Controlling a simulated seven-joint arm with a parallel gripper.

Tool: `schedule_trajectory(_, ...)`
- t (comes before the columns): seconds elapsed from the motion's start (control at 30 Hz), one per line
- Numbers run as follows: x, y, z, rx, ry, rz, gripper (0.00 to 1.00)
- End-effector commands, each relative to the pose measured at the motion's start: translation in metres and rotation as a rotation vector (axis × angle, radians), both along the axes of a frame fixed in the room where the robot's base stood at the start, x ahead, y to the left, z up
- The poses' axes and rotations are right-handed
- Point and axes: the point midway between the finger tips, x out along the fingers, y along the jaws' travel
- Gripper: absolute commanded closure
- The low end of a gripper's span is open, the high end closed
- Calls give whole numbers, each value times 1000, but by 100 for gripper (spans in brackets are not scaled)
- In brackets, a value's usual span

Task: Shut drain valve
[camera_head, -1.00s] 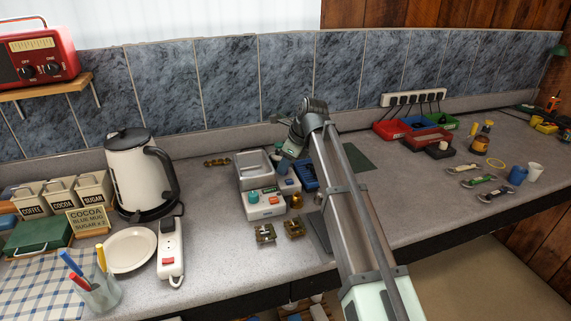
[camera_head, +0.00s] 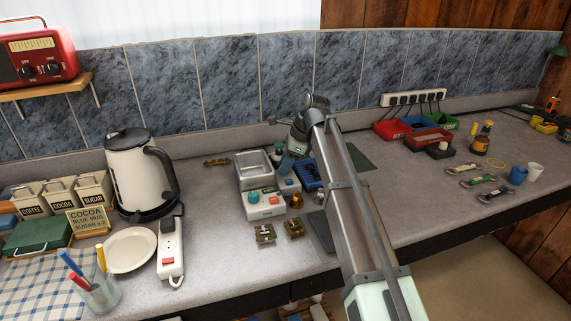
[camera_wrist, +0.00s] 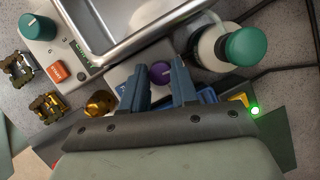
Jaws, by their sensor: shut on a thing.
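A small purple knob (camera_wrist: 161,73) sits on a pale grey housing (camera_wrist: 122,76) beside a metal tank (camera_wrist: 150,12). No label shows on it, so I cannot tell for sure that it is the drain valve. My gripper (camera_wrist: 162,84) has its two blue fingers on either side of this knob and is closed on it. In the head view my gripper (camera_head: 296,148) is above the right side of the metal tank (camera_head: 255,168). The fingertips are hard to make out there.
A control box with a teal knob (camera_wrist: 38,26) and orange button (camera_wrist: 57,71) adjoins the tank. A green-capped bottle (camera_wrist: 245,46) stands close right of my fingers. A brass fitting (camera_wrist: 99,103) is near the left finger. A kettle (camera_head: 137,172) stands farther left.

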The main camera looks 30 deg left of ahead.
Motion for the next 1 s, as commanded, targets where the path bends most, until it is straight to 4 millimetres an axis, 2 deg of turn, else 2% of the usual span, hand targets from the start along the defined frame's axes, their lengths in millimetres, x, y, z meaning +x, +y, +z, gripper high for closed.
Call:
schedule_trajectory(0.33,3,1,1,3,-4,135,100)
schedule_trajectory(0.83,3,1,1,2,-5,155,100)
schedule_trajectory(0.87,3,1,1,2,-5,155,69)
schedule_trajectory(0.93,3,1,1,2,-5,155,62)
schedule_trajectory(1.0,3,1,1,2,-4,154,62)
